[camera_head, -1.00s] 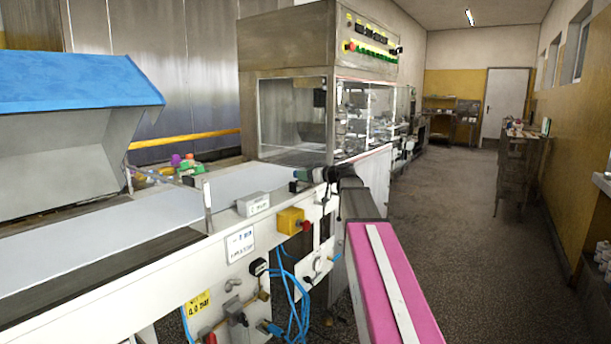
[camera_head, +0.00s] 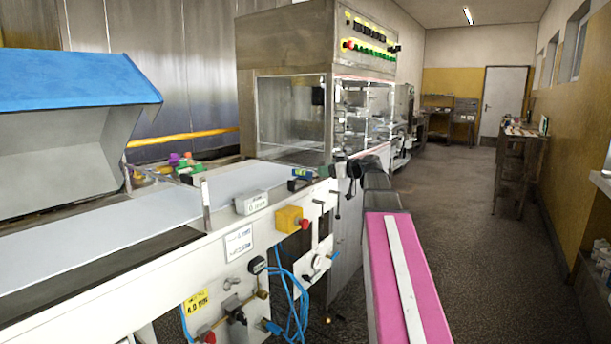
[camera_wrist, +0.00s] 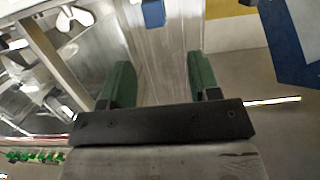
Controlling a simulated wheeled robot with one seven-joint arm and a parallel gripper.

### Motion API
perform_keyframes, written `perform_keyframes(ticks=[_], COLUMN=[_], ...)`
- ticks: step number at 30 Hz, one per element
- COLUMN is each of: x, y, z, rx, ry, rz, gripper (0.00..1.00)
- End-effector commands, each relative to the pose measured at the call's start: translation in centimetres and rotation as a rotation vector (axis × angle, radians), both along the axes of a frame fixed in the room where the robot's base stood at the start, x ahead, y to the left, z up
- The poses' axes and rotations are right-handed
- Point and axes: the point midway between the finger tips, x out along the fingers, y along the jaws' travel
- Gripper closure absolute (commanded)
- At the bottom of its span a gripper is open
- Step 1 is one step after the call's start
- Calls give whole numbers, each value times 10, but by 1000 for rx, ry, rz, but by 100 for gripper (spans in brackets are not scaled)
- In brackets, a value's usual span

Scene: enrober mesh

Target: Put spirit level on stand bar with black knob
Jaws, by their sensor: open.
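In the head view my gripper is small and dark, just right of the level.
The white conveyor (camera_head: 240,183) runs along the left, with a grey label box (camera_head: 251,202) and a yellow box (camera_head: 289,219) on its side. The glazed enrober cabinet (camera_head: 290,112) stands behind. Blue hoses (camera_head: 297,290) hang below. The aisle floor at the right is clear.

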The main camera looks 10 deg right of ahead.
Motion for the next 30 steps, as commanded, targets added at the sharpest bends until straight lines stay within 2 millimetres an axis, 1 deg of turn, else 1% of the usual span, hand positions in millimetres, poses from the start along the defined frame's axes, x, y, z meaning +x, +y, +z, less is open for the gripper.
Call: perform_keyframes(ticks=[5,12,19,27,30], x=[12,36,46,73,77], y=[11,34,43,67,71], z=[-2,-8,-12,-19,-20], rx=[-3,-3,-4,-3,-4], ry=[4,4,4,4,3], rz=[2,1,0,1,0], gripper=[44,44,44,44,44])
